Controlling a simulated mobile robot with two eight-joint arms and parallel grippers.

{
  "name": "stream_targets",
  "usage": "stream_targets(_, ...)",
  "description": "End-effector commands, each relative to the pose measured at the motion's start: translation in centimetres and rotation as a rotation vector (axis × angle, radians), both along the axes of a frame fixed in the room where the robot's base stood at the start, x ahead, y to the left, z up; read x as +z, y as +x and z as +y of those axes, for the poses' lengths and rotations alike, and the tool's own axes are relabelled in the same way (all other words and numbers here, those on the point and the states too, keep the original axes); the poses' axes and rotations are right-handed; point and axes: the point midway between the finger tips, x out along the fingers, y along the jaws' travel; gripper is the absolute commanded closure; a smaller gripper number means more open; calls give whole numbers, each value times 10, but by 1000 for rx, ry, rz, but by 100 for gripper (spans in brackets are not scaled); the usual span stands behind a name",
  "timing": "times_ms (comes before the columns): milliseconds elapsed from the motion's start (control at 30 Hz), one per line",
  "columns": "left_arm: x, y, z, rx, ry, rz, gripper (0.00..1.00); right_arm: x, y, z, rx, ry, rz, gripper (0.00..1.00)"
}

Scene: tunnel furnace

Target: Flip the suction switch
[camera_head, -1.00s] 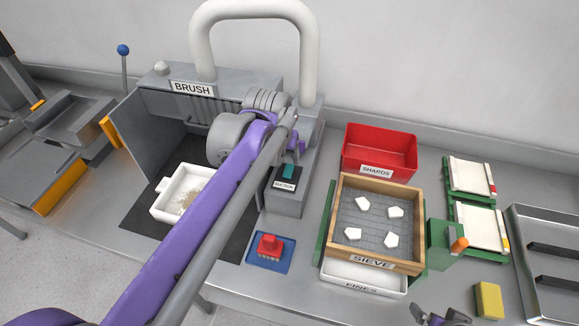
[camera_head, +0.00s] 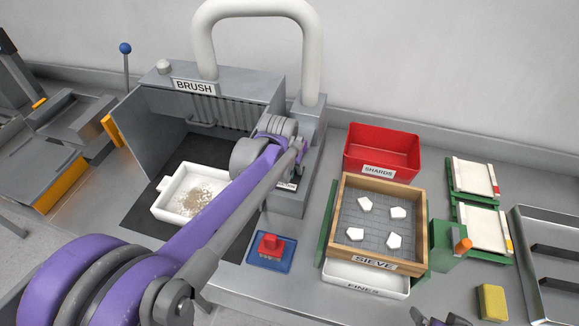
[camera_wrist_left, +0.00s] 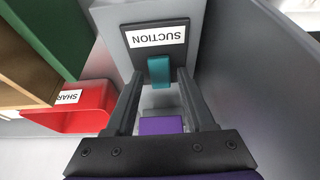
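The teal suction switch (camera_wrist_left: 159,71) sits on a dark plate with a white SUCTION label (camera_wrist_left: 158,37) in the left wrist view. My left gripper (camera_wrist_left: 161,78) is open, with a fingertip on either side of the switch in the picture. I cannot tell whether either finger touches it. In the head view my left arm hides the switch and the left gripper; only part of the suction label (camera_head: 287,185) shows on the grey housing. My right gripper (camera_head: 430,317) shows only partly at the bottom edge, away from the switch.
The BRUSH booth (camera_head: 225,105) holds a white tray (camera_head: 165,213) with debris. A red brush (camera_head: 270,246) lies on a blue mat in front. The red SHARDS bin (camera_head: 381,152) and wooden sieve (camera_head: 424,215) stand to the right. A thick white pipe (camera_head: 312,65) rises behind.

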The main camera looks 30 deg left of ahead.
Motion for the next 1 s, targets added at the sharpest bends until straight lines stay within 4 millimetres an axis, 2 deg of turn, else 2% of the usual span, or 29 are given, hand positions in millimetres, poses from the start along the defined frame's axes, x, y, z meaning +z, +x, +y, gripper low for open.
stream_targets(33, 0, 0, 0, 0, 0, 0, 57, 0, 0, 0, 0, 0, 0, 0)
stream_targets(267, 0, 0, 0, 0, 0, 0, 99, 0, 0, 0, 0, 0, 0, 0)
stream_targets(567, 0, 2, 1, 0, -9, 37, 100, -1, 0, 0, 0, 0, 1, 0)
stream_targets(800, 1, 9, 2, 0, -61, 254, 100, -5, -2, 0, 0, 0, 4, 0)
stream_targets(1000, 1, 12, 3, 0, -89, 370, 100, -7, -3, 0, 0, 0, 6, 0)
